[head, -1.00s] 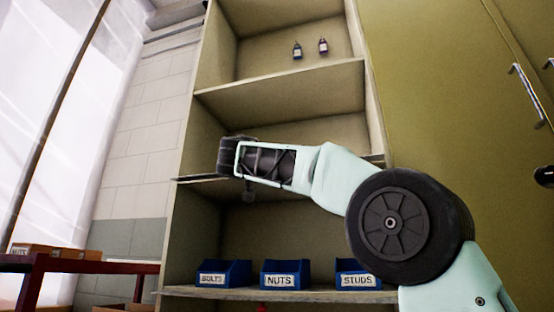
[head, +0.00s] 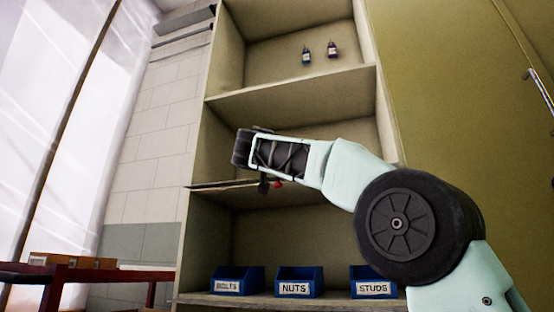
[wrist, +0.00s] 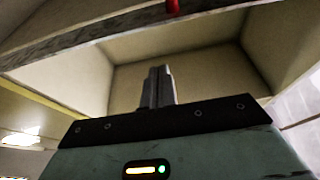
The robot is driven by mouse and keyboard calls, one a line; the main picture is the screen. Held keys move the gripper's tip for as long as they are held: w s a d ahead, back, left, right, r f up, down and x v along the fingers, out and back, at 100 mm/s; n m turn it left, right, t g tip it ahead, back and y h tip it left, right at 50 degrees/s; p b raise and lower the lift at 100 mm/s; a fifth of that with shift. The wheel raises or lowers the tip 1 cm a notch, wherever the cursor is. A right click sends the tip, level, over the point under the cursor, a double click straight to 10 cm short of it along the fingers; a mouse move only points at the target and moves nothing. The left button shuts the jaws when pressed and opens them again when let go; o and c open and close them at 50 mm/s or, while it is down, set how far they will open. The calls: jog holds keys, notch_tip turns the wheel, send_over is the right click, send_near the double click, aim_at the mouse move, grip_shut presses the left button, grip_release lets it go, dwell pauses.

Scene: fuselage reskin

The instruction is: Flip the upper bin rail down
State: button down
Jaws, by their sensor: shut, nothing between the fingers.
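A thin dark strip (head: 222,186) runs along the front edge of the middle shelf in the head view; it looks like the upper bin rail, though my arm covers part of it. A small red piece (head: 278,184) shows at that edge, just below my wrist. In the wrist view the dark strip (wrist: 100,33) crosses the top, with the red piece (wrist: 173,7) on it. My gripper (wrist: 158,88) is shut and empty, its fingers apart from the strip in the picture. I cannot tell how far the fingers are from the strip in depth.
Blue bins marked bolts (head: 237,280), nuts (head: 299,282) and studs (head: 373,282) stand on the lower shelf. Two small bottles (head: 320,52) stand on the top shelf. A closed olive cabinet (head: 450,90) is on the right. A dark red table (head: 75,275) with boxes is at left.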

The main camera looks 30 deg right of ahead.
jog(key=f+v, duration=0.1)
jog(key=v, duration=0.8)
jog(key=shift+f+b, duration=0.15)
jog(key=shift+b, duration=0.3)
